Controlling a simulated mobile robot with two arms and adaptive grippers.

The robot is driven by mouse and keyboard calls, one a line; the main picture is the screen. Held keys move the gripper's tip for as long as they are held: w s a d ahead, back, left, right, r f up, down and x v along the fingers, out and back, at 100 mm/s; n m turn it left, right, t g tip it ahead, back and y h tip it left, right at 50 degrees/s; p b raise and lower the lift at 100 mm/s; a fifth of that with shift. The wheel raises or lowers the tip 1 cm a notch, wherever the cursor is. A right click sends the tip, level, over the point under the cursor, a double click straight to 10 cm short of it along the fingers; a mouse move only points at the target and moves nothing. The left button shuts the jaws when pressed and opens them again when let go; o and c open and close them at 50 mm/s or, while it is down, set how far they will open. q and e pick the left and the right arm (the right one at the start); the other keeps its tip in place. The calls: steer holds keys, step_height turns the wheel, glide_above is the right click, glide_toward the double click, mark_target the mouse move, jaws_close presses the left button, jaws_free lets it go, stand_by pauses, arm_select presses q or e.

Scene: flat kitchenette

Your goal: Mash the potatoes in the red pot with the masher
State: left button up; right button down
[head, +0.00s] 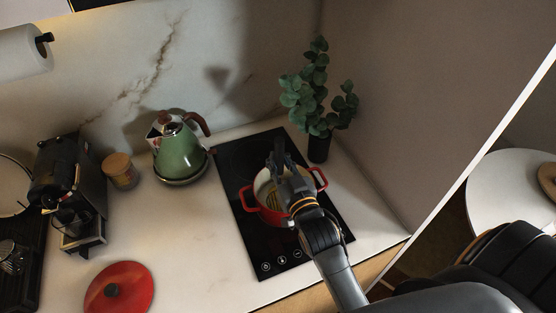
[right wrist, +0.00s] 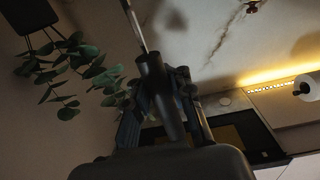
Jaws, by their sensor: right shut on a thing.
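The red pot (head: 262,214) with a pale inside stands on the black cooktop (head: 236,165). Something yellowish shows inside it, mostly hidden by my gripper; I cannot make out single potatoes. My right gripper (head: 281,171) is over the pot, reaching in from the lower right. It is shut on the masher, whose dark handle (right wrist: 155,85) and thin metal shaft (right wrist: 134,22) show in the right wrist view. I cannot tell whether the masher's head touches the contents. My left gripper is not in view.
A plant in a dark vase (head: 319,147) stands close behind the pot at the right. A green kettle (head: 180,152), wooden-lidded jar (head: 121,171), coffee machine (head: 72,185) and red lid (head: 119,290) are to the left. Bare counter (head: 190,230) lies between lid and cooktop.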

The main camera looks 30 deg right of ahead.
steer(key=shift+f+b, duration=0.85)
steer(key=shift+f, duration=0.55)
step_height(320, 180, up, 4)
steer(key=p, duration=0.4)
steer(key=shift+f, duration=0.1)
steer(key=shift+s+d, duration=0.1)
steer(key=shift+d, duration=2)
